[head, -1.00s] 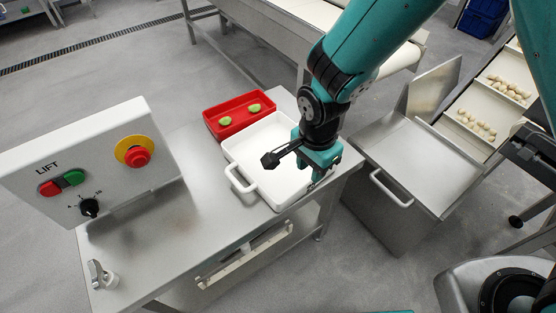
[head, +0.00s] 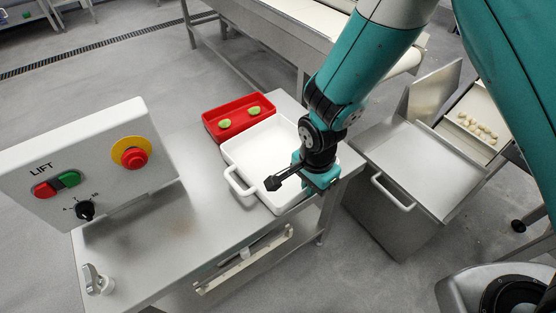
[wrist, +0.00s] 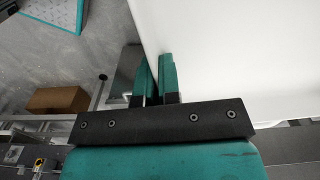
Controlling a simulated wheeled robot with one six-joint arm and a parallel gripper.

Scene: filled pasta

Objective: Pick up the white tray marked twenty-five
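The white tray (head: 262,150) lies on the steel table, with a loop handle (head: 240,182) at its near left end. It looks empty. No number shows on it from here. My gripper (head: 318,186) is at the tray's right end, pointing down, and its arm covers that corner. In the wrist view the tray's white wall (wrist: 220,50) runs in between the two fingers of my gripper (wrist: 158,62). The fingers sit close together, one on each side of the wall, with hardly any gap.
A red tray (head: 222,134) with two green pieces stands behind the white tray. A LIFT control box (head: 100,165) stands on the table's left. A steel bin (head: 420,170) stands right of the table, and a conveyor with pale pieces lies beyond.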

